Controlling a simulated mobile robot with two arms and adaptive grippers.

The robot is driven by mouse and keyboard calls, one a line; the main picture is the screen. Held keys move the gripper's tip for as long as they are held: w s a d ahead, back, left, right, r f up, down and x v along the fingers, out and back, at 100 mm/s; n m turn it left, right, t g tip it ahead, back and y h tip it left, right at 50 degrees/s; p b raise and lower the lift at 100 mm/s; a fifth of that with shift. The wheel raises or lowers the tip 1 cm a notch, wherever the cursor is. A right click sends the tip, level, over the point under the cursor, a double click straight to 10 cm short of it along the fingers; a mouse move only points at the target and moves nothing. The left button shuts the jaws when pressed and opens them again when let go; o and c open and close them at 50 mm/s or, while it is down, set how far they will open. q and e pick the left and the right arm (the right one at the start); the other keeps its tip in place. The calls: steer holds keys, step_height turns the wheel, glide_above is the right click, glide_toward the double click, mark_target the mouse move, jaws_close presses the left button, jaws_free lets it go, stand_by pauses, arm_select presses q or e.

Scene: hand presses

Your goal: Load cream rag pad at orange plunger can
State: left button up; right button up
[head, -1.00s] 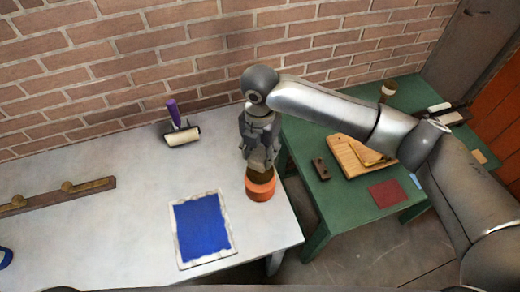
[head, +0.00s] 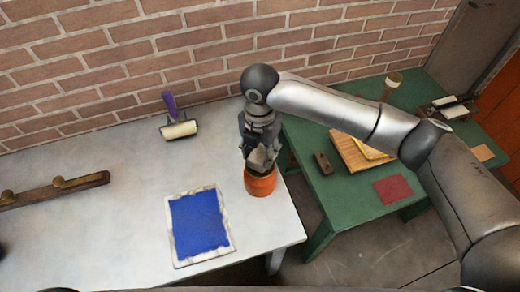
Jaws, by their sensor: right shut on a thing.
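The orange plunger can (head: 260,184) stands on the white table near its right edge. Its top is dark and partly hidden by my right gripper (head: 260,164), which points down at it from above. The gripper is shut on a small pale piece, which fits the cream rag pad (head: 258,157). The piece is close over the can's top; I cannot tell whether they touch. My left gripper is not in view.
A blue sheet with a pale border (head: 200,225) lies left of the can on the white table (head: 110,220). A purple-handled roller (head: 180,128) and a wooden peg rail (head: 55,190) are further left. The green table (head: 335,195) holds a wooden board (head: 352,153), a dark block (head: 323,163) and a red cloth (head: 393,189).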

mark_target(260, 154)
steer(key=shift+f, duration=0.5)
stand_by(0.5)
steer(key=shift+s+f, duration=0.1)
stand_by(1.8)
step_height(260, 154, up, 7)
steer(key=p, duration=0.7)
steer(key=shift+p, duration=0.4)
stand_by(0.5)
